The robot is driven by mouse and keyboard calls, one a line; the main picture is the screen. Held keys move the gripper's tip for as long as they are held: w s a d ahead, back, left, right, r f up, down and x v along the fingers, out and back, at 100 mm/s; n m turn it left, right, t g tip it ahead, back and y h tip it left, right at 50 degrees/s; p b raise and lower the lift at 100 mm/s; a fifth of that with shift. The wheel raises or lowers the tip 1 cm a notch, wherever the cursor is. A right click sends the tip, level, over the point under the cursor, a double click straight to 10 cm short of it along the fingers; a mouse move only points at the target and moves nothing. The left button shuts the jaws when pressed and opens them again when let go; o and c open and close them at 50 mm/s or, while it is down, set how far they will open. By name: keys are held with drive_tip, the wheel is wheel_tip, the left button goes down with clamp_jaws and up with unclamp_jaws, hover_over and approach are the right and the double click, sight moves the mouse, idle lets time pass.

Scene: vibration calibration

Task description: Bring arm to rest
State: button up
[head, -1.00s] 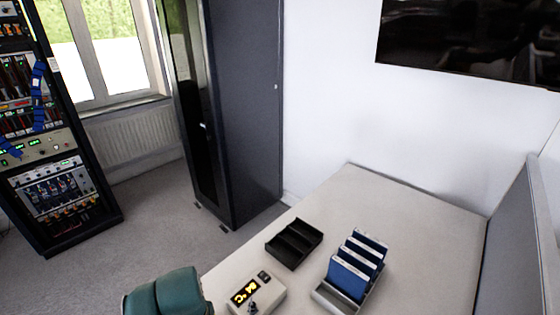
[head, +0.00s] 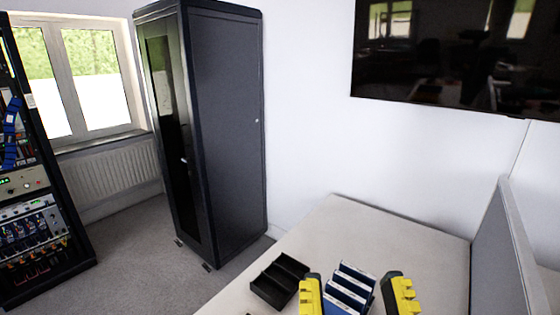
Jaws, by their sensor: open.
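My gripper (head: 357,296) shows at the bottom of the head view, with two yellow and dark fingers spread apart. It is open. The blue cards in their holder (head: 350,287) appear between the fingers in the picture; I cannot tell whether the fingers touch them or how far above they are. The rest of my arm is out of view.
A black divided tray (head: 279,281) lies left of the gripper on the light table (head: 345,222). A grey partition (head: 497,255) edges the table at right. A dark cabinet (head: 232,130) and an equipment rack (head: 30,200) stand at left. The table's back is clear.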

wheel_tip(320, 180, up, 31)
drive_tip(key=p, duration=3.1)
drive_tip(key=shift+w+f+m, duration=0.15)
drive_tip(key=shift+w+m, duration=0.15)
